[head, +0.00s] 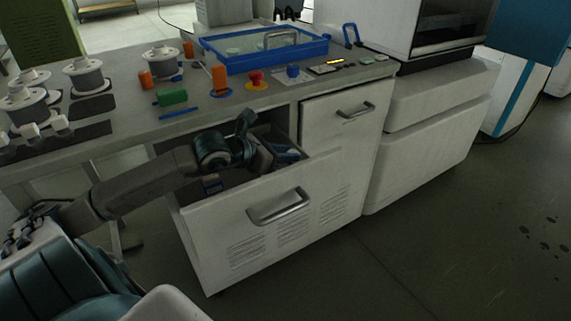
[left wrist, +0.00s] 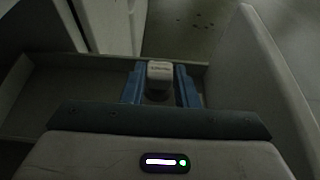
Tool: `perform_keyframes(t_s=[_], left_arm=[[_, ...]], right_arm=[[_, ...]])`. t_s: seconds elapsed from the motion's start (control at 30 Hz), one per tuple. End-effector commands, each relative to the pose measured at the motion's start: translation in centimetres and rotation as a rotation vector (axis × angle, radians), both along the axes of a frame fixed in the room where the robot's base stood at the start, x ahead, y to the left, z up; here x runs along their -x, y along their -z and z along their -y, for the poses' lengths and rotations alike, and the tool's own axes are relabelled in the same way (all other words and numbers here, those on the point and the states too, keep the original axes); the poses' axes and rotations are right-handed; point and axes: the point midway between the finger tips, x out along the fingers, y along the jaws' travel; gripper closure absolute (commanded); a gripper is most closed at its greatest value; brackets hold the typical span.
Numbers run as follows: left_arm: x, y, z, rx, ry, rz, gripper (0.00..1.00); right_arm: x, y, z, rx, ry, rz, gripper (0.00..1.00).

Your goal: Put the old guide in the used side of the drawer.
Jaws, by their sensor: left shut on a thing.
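The drawer (head: 222,228) of the white cabinet is pulled open. My left gripper (head: 287,154) reaches down into it, towards its right end in the head view. In the left wrist view, my left gripper's blue fingers are shut on the old guide (left wrist: 160,70), a small piece with a pale top and a darker body. The guide is hidden in the head view. Drawer walls (left wrist: 280,85) rise around the gripper in the left wrist view. I cannot tell whether the guide touches the drawer floor, or read which side is the used one. My right gripper is not in view.
The worktop above holds wire spools (head: 87,75), a green block (head: 172,97), a red button (head: 256,80) and a blue-rimmed tray (head: 225,62). The floor in front is clear.

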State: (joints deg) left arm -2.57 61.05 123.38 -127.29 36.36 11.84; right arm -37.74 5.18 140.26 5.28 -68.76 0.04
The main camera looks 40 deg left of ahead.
Motion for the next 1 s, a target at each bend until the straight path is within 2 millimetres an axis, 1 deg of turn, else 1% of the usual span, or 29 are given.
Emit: perform_keyframes(t_s=[0.1, 0.2, 0.43, 0.57, 0.6, 0.7, 1.0], left_arm=[[0.0, 1.9, 0.0, 0.004, -0.002, -0.002, 0.98], [0.0, 3.1, 0.0, 0.003, -0.002, -0.001, 0.98], [0.0, 3.1, 0.0, 0.001, 0.0, 0.0, 0.98], [0.0, 3.5, 0.0, 0.002, -0.001, -0.001, 0.98], [0.0, 3.4, 0.0, 0.002, -0.001, -0.001, 0.69], [0.0, 3.4, 0.0, 0.002, -0.001, -0.001, 0.52], [0.0, 3.3, 0.0, 0.001, 0.0, 0.0, 0.52]], right_arm=[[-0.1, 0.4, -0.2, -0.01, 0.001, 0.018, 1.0], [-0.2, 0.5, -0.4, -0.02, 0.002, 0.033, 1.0], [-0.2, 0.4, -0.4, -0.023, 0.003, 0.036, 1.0], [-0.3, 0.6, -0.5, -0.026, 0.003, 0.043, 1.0], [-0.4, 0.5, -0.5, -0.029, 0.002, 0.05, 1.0], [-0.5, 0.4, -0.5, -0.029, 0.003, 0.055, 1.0], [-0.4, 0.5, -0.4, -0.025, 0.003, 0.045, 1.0]])
